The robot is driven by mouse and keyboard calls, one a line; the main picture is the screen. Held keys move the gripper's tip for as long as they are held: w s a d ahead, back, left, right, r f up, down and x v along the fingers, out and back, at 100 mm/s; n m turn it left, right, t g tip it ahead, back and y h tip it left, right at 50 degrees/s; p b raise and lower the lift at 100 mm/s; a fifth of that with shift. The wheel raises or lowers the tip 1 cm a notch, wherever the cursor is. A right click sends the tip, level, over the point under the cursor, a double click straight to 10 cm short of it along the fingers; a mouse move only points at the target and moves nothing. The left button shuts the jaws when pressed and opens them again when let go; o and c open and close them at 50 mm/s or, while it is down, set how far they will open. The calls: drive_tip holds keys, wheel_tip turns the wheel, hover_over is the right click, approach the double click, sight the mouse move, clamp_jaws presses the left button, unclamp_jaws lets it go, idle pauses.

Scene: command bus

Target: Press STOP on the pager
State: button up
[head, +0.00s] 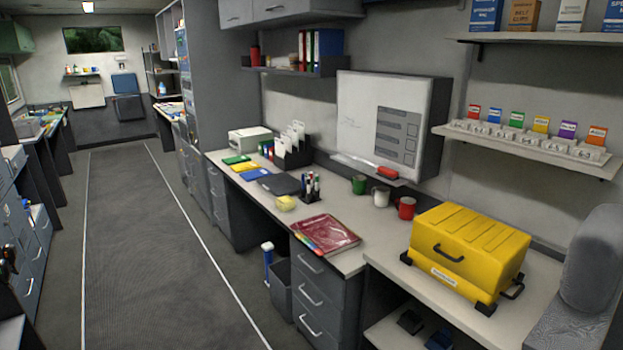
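I cannot make out a pager or a STOP button for certain in the head view. A row of small white units (519,139) lies on the lower right wall shelf, with several coloured cards (541,124) standing behind them. They are too small to tell what they are or to read. My gripper is not in view.
A long counter (340,259) runs along the right, with a yellow case (467,250), a red folder (325,235), mugs (381,196) and a pen holder (311,188). A whiteboard (359,125) is above. A grey bin (281,285) stands beside the drawers. The aisle floor (150,240) is clear.

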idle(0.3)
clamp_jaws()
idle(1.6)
